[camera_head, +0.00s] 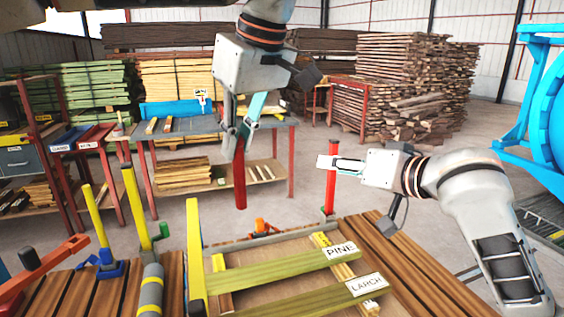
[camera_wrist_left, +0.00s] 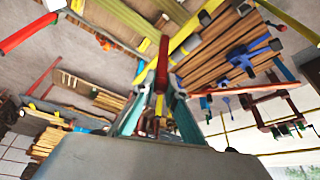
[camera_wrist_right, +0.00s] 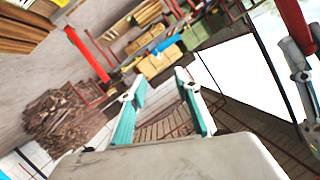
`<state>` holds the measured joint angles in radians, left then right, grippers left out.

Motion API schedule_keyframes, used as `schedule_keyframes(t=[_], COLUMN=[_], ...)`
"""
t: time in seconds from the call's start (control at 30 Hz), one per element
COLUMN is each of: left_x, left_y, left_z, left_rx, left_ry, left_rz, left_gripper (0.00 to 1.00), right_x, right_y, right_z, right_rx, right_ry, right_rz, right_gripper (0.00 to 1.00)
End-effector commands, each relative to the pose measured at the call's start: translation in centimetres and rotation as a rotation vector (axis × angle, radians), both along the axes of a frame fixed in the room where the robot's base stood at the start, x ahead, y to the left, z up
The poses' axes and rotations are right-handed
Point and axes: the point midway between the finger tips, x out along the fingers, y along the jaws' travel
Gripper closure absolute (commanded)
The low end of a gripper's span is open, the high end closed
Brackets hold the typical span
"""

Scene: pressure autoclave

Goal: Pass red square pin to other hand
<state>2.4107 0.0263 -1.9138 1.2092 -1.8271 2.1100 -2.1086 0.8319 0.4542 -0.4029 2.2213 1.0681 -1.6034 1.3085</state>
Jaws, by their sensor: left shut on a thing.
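A red post (camera_head: 331,192) stands on the bench's far edge, partly covered by my right gripper. Boards marked PINE (camera_head: 340,250) and LARCH (camera_head: 366,284) lie on the bench. Yellow uprights (camera_head: 136,205) and clamps stand at left. The air between the grippers looks clear.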

Motion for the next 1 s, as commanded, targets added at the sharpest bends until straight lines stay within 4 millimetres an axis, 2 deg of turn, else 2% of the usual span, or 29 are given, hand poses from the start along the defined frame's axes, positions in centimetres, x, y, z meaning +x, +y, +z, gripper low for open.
schedule_keyframes(t=[0.03, 0.2, 0.33, 0.5, 0.73, 0.87, 1.0], left_x=[0.0, 0.0, 0.0, 0.0, 0.0, 0.0, 0.0], left_y=[0.0, 0.0, 0.0, 0.0, 0.0, 0.0, 0.0], left_z=[0.0, 0.0, 0.0, 0.0, 0.0, 0.0, 0.0], left_rx=[0.000, 0.000, 0.000, 0.000, 0.000, 0.000, 0.000], left_ry=[0.000, 0.000, 0.000, 0.000, 0.000, 0.000, 0.000], left_rz=[0.000, 0.000, 0.000, 0.000, 0.000, 0.000, 0.000], left_gripper=[1.00, 1.00, 1.00, 1.00, 1.00, 1.00, 1.00], right_x=[-1.2, -5.9, -9.4, -12.8, -14.5, -14.0, -12.6], right_y=[1.8, 6.7, 9.5, 11.4, 12.3, 13.0, 14.3], right_z=[1.8, 5.1, 6.5, 7.1, 7.1, 6.6, 5.8], right_rx=[-0.023, -0.129, -0.225, -0.339, -0.408, -0.412, -0.409], right_ry=[-0.021, -0.060, -0.090, -0.119, -0.134, -0.131, -0.128], right_rz=[0.045, 0.180, 0.263, 0.331, 0.365, 0.368, 0.369], right_gripper=[0.68, 0.68, 0.68, 0.68, 0.68, 0.68, 0.68])
